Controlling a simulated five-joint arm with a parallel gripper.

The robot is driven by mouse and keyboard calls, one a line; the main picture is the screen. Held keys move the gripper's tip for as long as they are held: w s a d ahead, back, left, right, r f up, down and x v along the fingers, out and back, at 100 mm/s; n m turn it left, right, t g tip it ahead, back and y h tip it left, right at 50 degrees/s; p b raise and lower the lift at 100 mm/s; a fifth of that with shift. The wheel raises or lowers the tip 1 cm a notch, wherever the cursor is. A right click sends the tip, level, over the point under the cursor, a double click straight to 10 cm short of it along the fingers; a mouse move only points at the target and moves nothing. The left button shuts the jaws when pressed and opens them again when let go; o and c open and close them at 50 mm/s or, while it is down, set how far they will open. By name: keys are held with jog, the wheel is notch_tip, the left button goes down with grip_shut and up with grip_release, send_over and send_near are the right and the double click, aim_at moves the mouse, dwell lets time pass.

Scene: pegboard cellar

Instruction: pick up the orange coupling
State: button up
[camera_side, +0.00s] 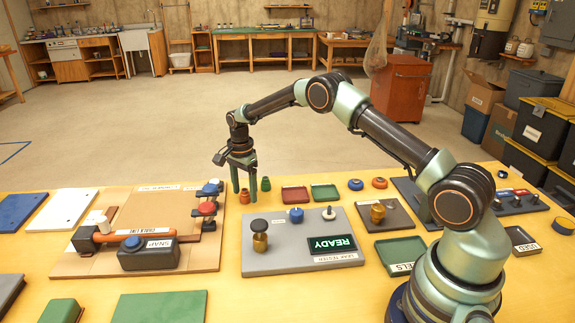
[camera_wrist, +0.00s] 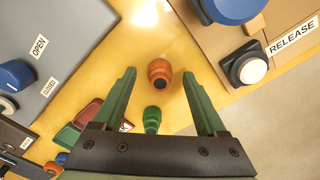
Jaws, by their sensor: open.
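The orange coupling (camera_side: 244,196) stands upright on the yellow table, between the wooden board and the grey leak tester. In the wrist view the orange coupling (camera_wrist: 159,72) lies between the lines of my two green fingers, a little beyond their tips. My gripper (camera_side: 243,180) points down over that spot, its fingers apart with nothing held. A green coupling (camera_side: 265,184) stands just right of the orange one and also shows in the wrist view (camera_wrist: 152,116), nearer the gripper's palm.
The wooden board (camera_side: 110,265) with red and blue knobs is close on the left. The grey leak tester (camera_side: 285,262) with a READY display stands in front. Red (camera_side: 295,195) and green (camera_side: 325,192) trays lie to the right. Bare table surrounds the couplings narrowly.

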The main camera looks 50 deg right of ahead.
jog(key=shift+f, duration=0.4)
jog(key=shift+c, duration=0.3)
grip_shut()
jog(key=shift+r, duration=0.1)
